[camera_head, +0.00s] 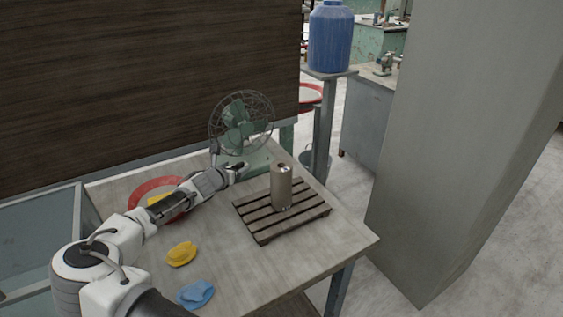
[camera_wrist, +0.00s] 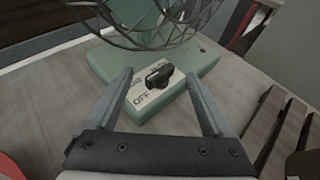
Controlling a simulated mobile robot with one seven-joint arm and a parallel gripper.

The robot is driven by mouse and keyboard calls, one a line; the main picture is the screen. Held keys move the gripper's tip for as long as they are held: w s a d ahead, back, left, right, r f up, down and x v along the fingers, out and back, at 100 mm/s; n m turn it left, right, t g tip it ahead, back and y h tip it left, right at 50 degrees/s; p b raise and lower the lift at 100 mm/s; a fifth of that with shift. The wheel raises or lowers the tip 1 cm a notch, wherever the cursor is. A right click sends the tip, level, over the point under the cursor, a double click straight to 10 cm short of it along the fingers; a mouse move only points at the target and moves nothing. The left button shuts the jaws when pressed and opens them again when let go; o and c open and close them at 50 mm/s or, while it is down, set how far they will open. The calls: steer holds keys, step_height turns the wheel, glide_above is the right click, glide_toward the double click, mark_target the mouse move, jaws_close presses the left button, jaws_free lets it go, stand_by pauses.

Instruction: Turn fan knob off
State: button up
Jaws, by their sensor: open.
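A green fan (camera_head: 241,124) with a wire cage stands at the back of the table. Its green base (camera_wrist: 195,78) shows in the wrist view. On the base is a black knob (camera_wrist: 159,75) on a pale plate, with the word OFF printed near it and other lettering partly hidden behind the knob. My gripper (camera_head: 238,170) is at the front of the fan base. In the wrist view my gripper (camera_wrist: 163,88) is open, its two fingers on either side of the knob with gaps on both sides. Whether the fingertips reach the knob's depth I cannot tell.
A slatted wooden rack (camera_head: 262,228) with a metal cylinder (camera_head: 281,187) on it stands right of my gripper. A red round dish (camera_head: 143,190) lies left, partly behind my arm. A yellow lump (camera_head: 181,254) and a blue cloth-like piece (camera_head: 195,294) lie in front. The table (camera_head: 225,262) is clear between them.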

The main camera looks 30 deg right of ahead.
steer(key=shift+w+a+r+m+g+h+p, duration=0.15)
steer(key=shift+m+g+h+p, duration=0.3)
steer(key=shift+p, duration=0.8)
steer(key=shift+w+r+m+g+h+p, duration=0.1)
steer(key=shift+r+m+g+h+p, duration=0.3)
steer(key=shift+p, duration=0.85)
